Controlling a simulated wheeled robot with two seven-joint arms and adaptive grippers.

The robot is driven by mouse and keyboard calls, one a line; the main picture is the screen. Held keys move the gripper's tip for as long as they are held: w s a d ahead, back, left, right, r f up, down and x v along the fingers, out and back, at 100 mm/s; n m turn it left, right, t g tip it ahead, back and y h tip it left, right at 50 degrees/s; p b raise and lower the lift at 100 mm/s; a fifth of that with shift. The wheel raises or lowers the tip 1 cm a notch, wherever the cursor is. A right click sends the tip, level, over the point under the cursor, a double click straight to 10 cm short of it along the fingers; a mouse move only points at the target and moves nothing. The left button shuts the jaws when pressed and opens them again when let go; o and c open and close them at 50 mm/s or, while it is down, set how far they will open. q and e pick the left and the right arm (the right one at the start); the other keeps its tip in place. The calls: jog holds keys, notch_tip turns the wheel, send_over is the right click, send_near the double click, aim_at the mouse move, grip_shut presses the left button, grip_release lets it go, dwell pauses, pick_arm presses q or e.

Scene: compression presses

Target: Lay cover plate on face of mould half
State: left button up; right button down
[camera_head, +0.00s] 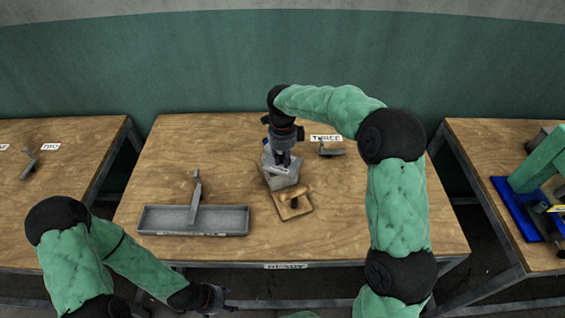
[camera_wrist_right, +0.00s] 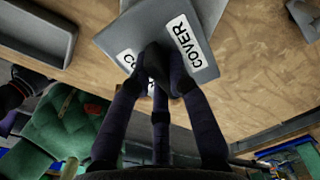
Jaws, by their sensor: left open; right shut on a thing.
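My right gripper (camera_head: 283,157) is shut on the grey cover plate (camera_head: 283,177), near the middle of the table. In the right wrist view the fingers (camera_wrist_right: 160,65) close at the plate's middle, and its face (camera_wrist_right: 120,38) carries white COVER labels. A brown block (camera_head: 291,210) with a raised, darker part lies just in front of the plate; it may be the mould half, but I cannot tell for sure. Whether the plate touches anything beneath it is hidden. My left gripper (camera_head: 213,298) is open and empty, low at the table's front edge.
A shallow grey tray (camera_head: 240,222) with an upright grey handle piece (camera_head: 196,195) is on the left of the table. A small grey part (camera_head: 332,152) lies by the TWICE label (camera_head: 326,138). Side tables stand left and right. The table's right front is clear.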

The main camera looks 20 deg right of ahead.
aim_at(282, 157)
jog(key=shift+f, duration=0.7)
jog(key=shift+r, duration=0.1)
jog(key=c, duration=1.6)
grip_release()
jog(key=shift+f, duration=0.25)
jog(key=o, duration=0.4)
jog(key=shift+o, duration=0.2)
jog(key=shift+r, duration=0.1)
notch_tip(282, 157, up, 12)
jog(key=p, duration=0.3)
